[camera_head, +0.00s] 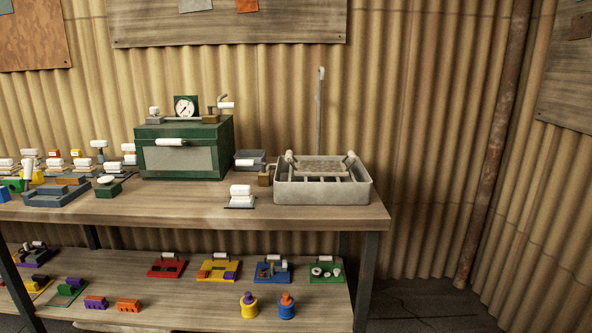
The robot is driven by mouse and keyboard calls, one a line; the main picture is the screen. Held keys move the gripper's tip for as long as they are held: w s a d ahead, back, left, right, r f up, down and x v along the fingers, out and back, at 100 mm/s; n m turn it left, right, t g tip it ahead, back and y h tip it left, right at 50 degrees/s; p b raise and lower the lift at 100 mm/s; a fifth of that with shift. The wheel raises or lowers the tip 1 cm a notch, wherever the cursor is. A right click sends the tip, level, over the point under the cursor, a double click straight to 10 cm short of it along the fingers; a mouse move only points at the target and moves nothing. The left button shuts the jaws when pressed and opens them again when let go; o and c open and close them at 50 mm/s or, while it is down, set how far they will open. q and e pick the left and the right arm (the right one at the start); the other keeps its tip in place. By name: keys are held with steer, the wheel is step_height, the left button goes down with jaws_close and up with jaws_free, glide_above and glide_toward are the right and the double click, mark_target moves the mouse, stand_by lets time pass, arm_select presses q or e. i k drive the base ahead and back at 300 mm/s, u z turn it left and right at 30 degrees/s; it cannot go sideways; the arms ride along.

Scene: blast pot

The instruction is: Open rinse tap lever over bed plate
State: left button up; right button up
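A thin grey upright pipe (319,115), which looks like the rinse tap, stands behind a grey basin on the bench. A small pale piece (321,73) sits at its top; it is too small to tell whether this is the lever or how it is set. A flat speckled plate (320,171), likely the bed plate, rests in the basin (322,194) on a rack, with a pale handle at each end. No water shows. Neither of my grippers is in view.
A green box with a gauge (185,150) stands left of the basin on the wooden bench (290,216). Between them are a small grey tray (250,159) and a white-handled block (240,197). Coloured parts fill the lower shelf (195,297).

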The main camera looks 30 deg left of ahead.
mark_target(239, 162)
steer(key=u, duration=0.85)
steer(key=i, duration=0.65)
steer(key=u, duration=0.6)
